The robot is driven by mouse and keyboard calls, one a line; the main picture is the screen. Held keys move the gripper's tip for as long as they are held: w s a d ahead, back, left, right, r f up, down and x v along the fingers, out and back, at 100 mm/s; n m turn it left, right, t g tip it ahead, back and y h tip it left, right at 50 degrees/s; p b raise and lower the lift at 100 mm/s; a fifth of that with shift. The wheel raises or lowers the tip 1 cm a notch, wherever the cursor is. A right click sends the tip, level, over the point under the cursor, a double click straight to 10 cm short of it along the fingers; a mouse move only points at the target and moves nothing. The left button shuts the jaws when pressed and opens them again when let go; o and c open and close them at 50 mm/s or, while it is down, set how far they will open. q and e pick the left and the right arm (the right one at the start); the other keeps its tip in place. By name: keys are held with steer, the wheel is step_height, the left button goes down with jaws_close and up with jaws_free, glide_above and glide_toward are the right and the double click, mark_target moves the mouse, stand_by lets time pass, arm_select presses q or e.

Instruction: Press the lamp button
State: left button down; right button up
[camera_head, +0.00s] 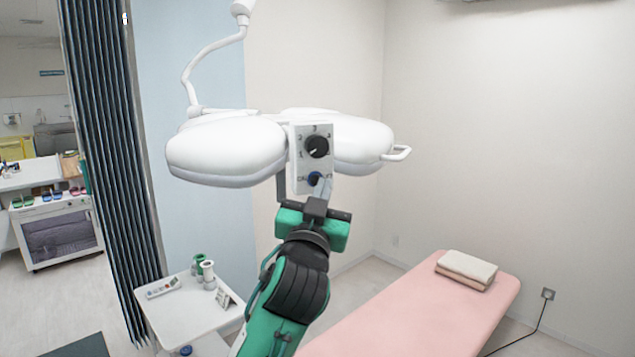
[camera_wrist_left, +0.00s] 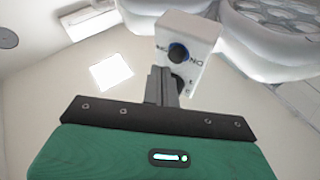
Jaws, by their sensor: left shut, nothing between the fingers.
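The white surgical lamp (camera_head: 225,148) hangs from a jointed arm in the middle of the head view. The box (camera_wrist_left: 205,42) and blue button (camera_wrist_left: 178,53) also show in the left wrist view. My left gripper (camera_head: 318,192) is shut and empty, its tips just below the button. In the wrist view the fingers (camera_wrist_left: 162,84) are beside the box's face; whether they touch it I cannot tell. My right gripper is not in view.
A pink treatment bed (camera_head: 420,310) with a folded towel (camera_head: 466,268) stands at the lower right. A white side table (camera_head: 185,312) with a remote and small containers stands at the lower left. A dark curtain (camera_head: 108,150) hangs at the left. Open space lies right of the lamp.

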arm_select(q)
steer(key=shift+s, duration=0.15)
steer(key=shift+s+d, duration=0.35)
steer(key=shift+s, duration=0.6)
steer(key=shift+s+d, duration=0.35)
steer(key=shift+s, duration=0.55)
steer(key=shift+s+d, duration=0.35)
steer(key=shift+s, duration=0.6)
